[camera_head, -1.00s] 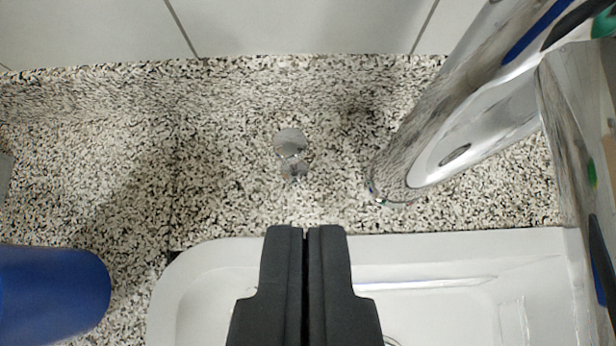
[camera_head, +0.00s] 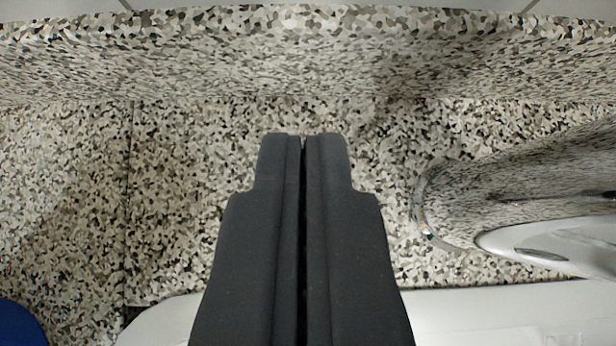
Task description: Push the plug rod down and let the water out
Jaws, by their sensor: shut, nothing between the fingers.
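My gripper (camera_head: 303,138) is shut and empty, its two dark fingers side by side in the middle of the view, over the speckled counter. The plug rod does not show now; my fingers cover the area where it stood. Whether my fingertips touch it cannot be seen. The white sink (camera_head: 500,312) shows only as a strip of rim along the bottom, on both sides of my fingers. Its drain and any water are out of view.
A chrome faucet (camera_head: 520,185) rises from the counter to the right of my gripper. The speckled backsplash (camera_head: 300,60) crosses behind my fingertips. A blue object (camera_head: 20,325) shows at the bottom left corner. The counter (camera_head: 180,170) left of my fingers is clear.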

